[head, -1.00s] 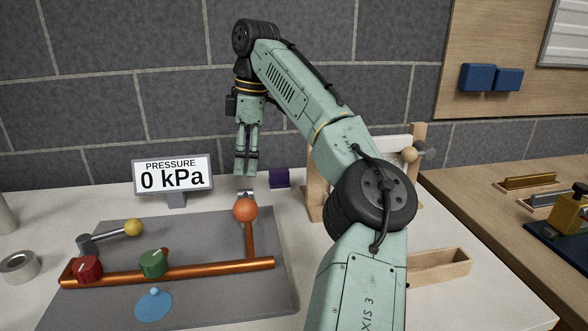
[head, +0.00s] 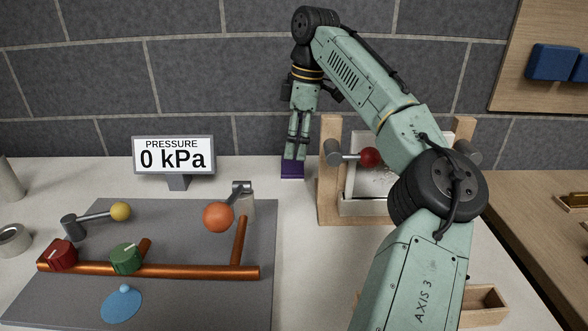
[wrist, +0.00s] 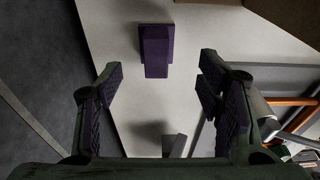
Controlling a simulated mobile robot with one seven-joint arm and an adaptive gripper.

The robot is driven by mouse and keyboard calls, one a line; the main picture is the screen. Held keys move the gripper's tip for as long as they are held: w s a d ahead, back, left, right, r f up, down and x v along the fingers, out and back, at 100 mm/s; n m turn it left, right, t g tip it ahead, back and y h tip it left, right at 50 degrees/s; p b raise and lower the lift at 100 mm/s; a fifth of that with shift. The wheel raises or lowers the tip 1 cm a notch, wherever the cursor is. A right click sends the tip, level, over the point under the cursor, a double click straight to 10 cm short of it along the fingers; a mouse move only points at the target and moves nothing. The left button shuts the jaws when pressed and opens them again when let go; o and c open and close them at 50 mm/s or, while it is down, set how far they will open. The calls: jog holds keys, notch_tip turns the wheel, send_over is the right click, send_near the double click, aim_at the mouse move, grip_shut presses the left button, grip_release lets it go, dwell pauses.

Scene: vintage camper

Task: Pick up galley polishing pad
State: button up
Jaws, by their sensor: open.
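The purple block (head: 292,171), which I take for the polishing pad, stands on the pale counter near the back wall, left of the wooden frame. In the wrist view the purple pad (wrist: 156,48) shows a raised narrower part on a flat base, ahead of the fingers and roughly centred between them. My gripper (head: 295,157) points down and overlaps the pad's upper part in the head view. In the wrist view my gripper (wrist: 160,75) is open, with a wide empty gap between its dark padded fingers. I cannot tell its exact height above the pad.
A wooden frame (head: 328,190) with a red-ball lever (head: 370,156) stands just right of the pad. The pressure display (head: 174,156) is to the left. An orange-ball lever (head: 218,217) and copper pipe (head: 190,272) are on the grey board nearer me. A wooden tray (head: 488,301) is front right.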

aim_at(292, 162)
jog(key=shift+w+a+f+p, duration=0.1)
jog(key=shift+a+f+p, duration=0.05)
jog(key=shift+f, duration=0.85)
jog(key=shift+w+a+f+p, duration=0.1)
jog(key=shift+f+p, duration=0.1)
jog(key=shift+f, duration=0.85)
jog(key=shift+a+f+p, duration=0.15)
jog(key=shift+f, duration=0.85)
jog(key=shift+c, duration=0.2)
jog(key=c, duration=1.2)
